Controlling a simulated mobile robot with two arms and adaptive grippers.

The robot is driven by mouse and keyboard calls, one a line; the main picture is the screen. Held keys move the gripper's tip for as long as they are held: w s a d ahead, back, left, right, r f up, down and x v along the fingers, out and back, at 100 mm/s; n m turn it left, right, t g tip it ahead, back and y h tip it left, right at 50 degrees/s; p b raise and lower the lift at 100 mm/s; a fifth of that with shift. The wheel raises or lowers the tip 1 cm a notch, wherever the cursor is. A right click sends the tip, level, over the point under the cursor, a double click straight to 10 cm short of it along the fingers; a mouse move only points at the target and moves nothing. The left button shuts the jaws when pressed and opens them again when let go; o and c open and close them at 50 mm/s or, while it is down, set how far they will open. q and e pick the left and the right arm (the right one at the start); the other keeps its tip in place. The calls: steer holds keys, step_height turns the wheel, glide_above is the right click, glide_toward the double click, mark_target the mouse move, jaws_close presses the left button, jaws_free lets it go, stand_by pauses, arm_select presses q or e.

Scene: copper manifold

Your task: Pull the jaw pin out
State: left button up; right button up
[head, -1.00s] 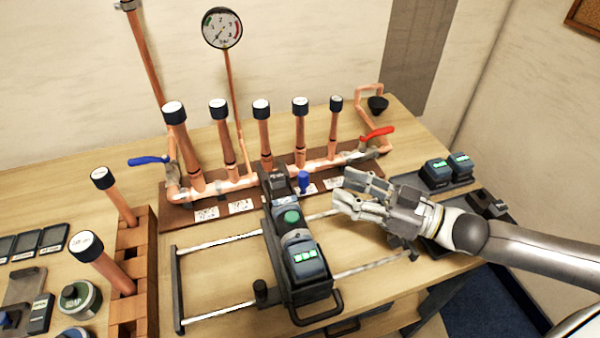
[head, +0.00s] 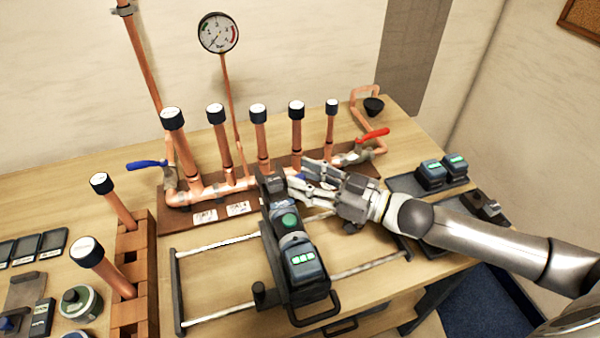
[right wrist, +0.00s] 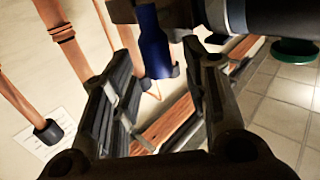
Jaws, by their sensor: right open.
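The jaw pin has a blue grip, which shows in the right wrist view (right wrist: 153,42) at the top middle, between the two fingers. In the head view my right gripper covers nearly all of it. The dark press tool (head: 290,225) lies on its rail frame with its jaw end at the copper manifold (head: 235,184). My right gripper (head: 298,180) is open, with its fingers at the jaw end from the right; its dark fingers also show in the right wrist view (right wrist: 160,62). I cannot tell whether they touch the pin. My left gripper is not in view.
Several capped copper stubs stand on the manifold, close behind my right gripper. A red valve lever (head: 372,135) is to the right and a blue one (head: 147,164) to the left. A wooden rack (head: 132,260) with capped pipes stands at left. Batteries (head: 432,172) sit on the right.

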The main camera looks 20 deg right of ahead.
steer(key=shift+x, duration=0.8)
steer(key=shift+s, duration=0.1)
jaws_close()
